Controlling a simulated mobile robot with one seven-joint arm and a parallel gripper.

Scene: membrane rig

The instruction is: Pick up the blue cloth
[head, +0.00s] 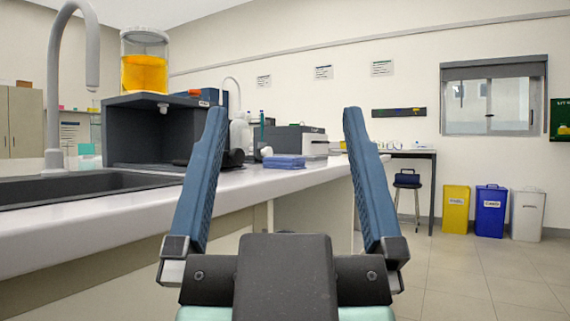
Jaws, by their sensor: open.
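A folded blue cloth (284,162) lies flat on the white counter (120,212), near its right edge. My gripper (284,120) is open and empty in the foreground, with its two blue fingers spread wide. In the picture the cloth shows between the fingers, farther off than the fingertips. Nothing covers the cloth. I cannot tell the exact distance from the fingers to the cloth.
A dark rig (150,130) with a jar of orange liquid (144,72) on top stands left of the cloth. A sink (75,188) with a tall faucet (55,100) is nearer. A grey machine (293,141) stands behind the cloth. Bins (490,212) and a stool (407,181) are at right; floor there is clear.

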